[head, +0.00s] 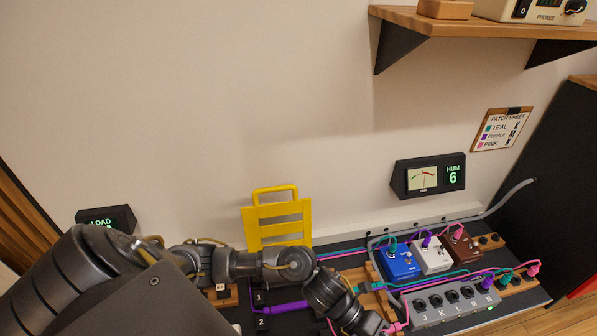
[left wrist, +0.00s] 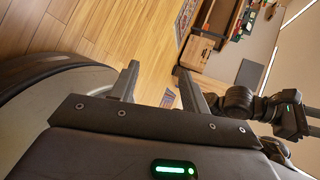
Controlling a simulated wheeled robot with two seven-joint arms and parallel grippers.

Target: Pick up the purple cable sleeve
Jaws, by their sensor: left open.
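A purple sleeve (head: 290,308) lies on the dark board by the slots marked 1 and 2 in the head view, partly hidden by my dark arm crossing in front from the left. A thin purple cable continues from it up and left. In the left wrist view my left gripper (left wrist: 157,77) is open and empty, with wooden floor beyond its fingers. The sleeve does not show there.
A yellow rack (head: 279,222) stands behind the board. Blue, white and brown pedals (head: 432,256) stand right, behind a grey socket box (head: 447,302) with plugged cables. A meter (head: 430,176) and patch sheet (head: 502,130) hang on the wall under a wooden shelf (head: 480,24).

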